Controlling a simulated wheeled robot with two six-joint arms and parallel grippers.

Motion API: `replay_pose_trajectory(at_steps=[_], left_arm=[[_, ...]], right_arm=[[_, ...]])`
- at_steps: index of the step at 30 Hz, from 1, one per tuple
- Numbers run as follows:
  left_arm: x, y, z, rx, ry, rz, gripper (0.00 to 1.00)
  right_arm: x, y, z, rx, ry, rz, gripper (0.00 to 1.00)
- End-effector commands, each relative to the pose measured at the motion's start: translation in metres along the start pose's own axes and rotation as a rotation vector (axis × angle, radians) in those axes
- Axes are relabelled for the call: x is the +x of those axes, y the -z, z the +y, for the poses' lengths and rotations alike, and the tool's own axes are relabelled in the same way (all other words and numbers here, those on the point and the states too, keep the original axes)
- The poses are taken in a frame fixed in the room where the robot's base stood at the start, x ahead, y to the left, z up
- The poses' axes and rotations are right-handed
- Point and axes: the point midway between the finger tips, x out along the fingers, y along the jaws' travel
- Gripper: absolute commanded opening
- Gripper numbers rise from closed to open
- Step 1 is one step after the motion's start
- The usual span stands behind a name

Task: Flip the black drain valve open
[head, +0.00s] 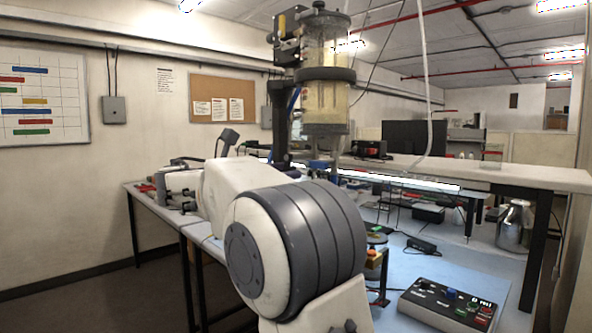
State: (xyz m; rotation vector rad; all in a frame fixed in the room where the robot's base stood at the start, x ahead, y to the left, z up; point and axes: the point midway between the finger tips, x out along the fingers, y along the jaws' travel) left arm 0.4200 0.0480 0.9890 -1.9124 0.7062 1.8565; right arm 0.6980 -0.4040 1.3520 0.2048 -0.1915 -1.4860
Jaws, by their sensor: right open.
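The sealed clear cylinder (326,95) hangs upright on a dark stand at top centre, with pale yellowish liquid inside and a dark band around it. Its narrow outlet (321,163) shows just above my arm. I cannot make out the black drain valve; my large right arm joint hides the area below the outlet. My right gripper (172,186) appears small at the left, over the bench, beyond my white forearm. It is open and apart from the cylinder; its fingers are hard to make out. My left gripper is not in view.
A control box (451,302) with coloured buttons sits on the blue mat (408,268) at lower right. A long shelf (470,173) crosses behind. A metal canister (514,225) stands at far right.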

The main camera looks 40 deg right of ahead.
Motion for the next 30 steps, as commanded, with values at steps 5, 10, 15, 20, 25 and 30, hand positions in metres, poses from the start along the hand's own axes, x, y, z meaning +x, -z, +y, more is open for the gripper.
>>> replay_pose_trajectory(at_steps=[5,10,15,20,25,30], left_arm=[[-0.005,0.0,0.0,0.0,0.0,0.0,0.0],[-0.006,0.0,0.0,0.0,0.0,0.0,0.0],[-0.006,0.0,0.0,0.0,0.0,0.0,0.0],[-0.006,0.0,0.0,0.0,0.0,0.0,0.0],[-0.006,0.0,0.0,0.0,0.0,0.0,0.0],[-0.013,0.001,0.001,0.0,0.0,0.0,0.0]], right_arm=[[0.029,-0.001,0.0,0.0,0.001,0.0,0.49],[0.041,0.0,0.0,0.001,-0.002,0.001,0.49],[0.043,0.001,0.0,0.001,-0.002,0.001,0.49],[0.043,0.001,0.0,0.001,-0.002,0.002,0.37],[0.043,0.001,0.0,0.001,-0.002,0.002,0.0],[0.043,-0.002,0.0,-0.027,-0.002,0.002,0.0]])
